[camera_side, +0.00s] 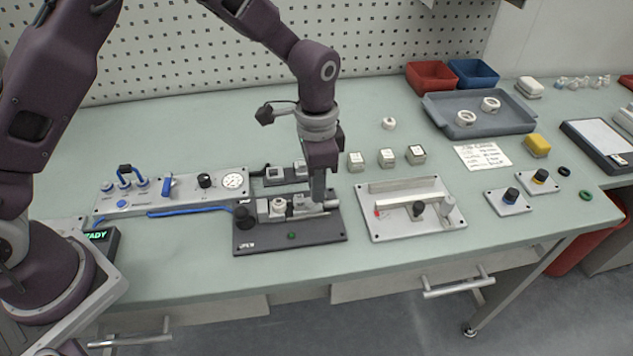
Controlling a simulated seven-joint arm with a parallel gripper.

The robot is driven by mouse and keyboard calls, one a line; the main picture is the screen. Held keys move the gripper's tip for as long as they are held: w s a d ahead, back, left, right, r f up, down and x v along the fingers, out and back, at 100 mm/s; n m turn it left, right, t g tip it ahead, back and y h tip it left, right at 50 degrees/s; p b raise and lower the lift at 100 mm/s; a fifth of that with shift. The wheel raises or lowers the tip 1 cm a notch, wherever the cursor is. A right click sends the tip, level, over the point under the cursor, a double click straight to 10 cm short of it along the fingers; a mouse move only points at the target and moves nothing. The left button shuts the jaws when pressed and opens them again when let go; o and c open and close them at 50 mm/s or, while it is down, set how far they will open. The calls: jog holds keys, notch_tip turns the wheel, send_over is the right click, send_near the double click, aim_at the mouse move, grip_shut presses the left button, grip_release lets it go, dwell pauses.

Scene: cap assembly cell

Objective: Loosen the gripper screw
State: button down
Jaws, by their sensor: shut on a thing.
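A dark fixture plate (270,241) lies on the bench near its front edge. On it sits a small grey clamp block with a whitish round part (278,206) at its left. A light screw end (331,204) shows at the right of the clamp. My gripper (319,199) points straight down over the right side of this plate. Its fingers are closed at the screw and hide part of it and the clamp. A black knob (243,214) stands at the left of the plate, and a green button (292,236) is at its front.
A control panel with a gauge (232,181) and blue cable (190,210) is at left. A light plate with a lever (415,212) is close on the right. Several small blocks (387,157) stand behind. A grey tray (515,118) with two rings sits at back right.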

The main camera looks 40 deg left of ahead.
jog(key=n, duration=0.4)
jog(key=shift+n, duration=0.3)
jog(key=n, duration=0.3)
jog(key=shift+n, duration=0.4)
jog(key=n, duration=0.3)
jog(key=shift+n, duration=2.4)
jog(key=c, duration=1.3)
grip_release()
